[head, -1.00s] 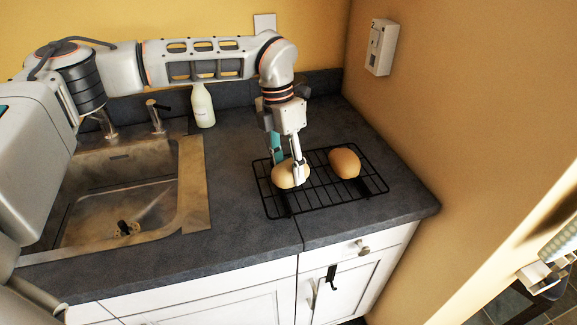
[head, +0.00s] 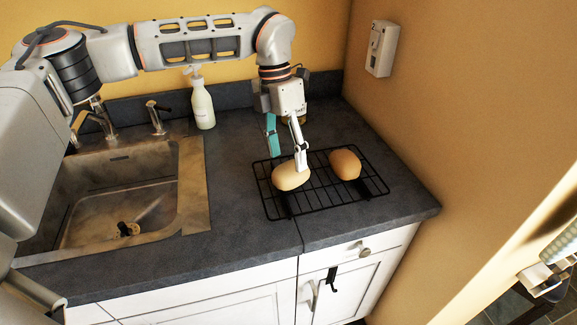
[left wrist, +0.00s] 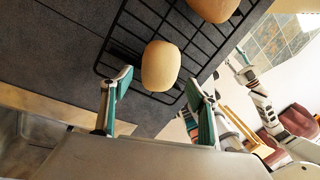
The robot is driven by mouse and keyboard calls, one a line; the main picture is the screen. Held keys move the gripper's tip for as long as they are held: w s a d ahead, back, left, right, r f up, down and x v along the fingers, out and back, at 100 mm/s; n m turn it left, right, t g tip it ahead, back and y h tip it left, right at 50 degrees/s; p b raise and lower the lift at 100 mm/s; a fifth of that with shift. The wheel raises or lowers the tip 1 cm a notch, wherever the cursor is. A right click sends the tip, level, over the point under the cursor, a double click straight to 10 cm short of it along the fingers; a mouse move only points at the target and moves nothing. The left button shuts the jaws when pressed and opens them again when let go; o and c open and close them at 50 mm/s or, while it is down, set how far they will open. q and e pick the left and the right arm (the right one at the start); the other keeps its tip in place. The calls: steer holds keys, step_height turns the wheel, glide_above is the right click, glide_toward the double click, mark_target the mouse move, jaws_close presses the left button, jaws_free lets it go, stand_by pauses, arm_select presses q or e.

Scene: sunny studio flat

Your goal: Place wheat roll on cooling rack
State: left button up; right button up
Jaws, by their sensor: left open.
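Two tan bread rolls rest on the black wire cooling rack (head: 318,198). The left roll (head: 290,177) lies near the rack's left side, and the right roll (head: 345,164) lies toward its right side. I cannot tell which one is the wheat roll. My left gripper (head: 287,160) is open just above and behind the left roll, holding nothing. In the left wrist view, the left roll (left wrist: 160,66) sits beyond and between the open fingers (left wrist: 158,88), with a gap to them. The other roll (left wrist: 214,8) is cut by the top edge.
The rack stands on the dark countertop (head: 235,165). A sink (head: 120,200) with taps is on the left. A wall closes the right side.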

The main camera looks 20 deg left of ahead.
arm_select(q)
step_height(320, 180, up, 8)
steer(key=a, duration=0.1)
steer(key=shift+w+f, duration=0.2)
steer(key=shift+w, duration=0.2)
steer(key=shift+a, duration=0.1)
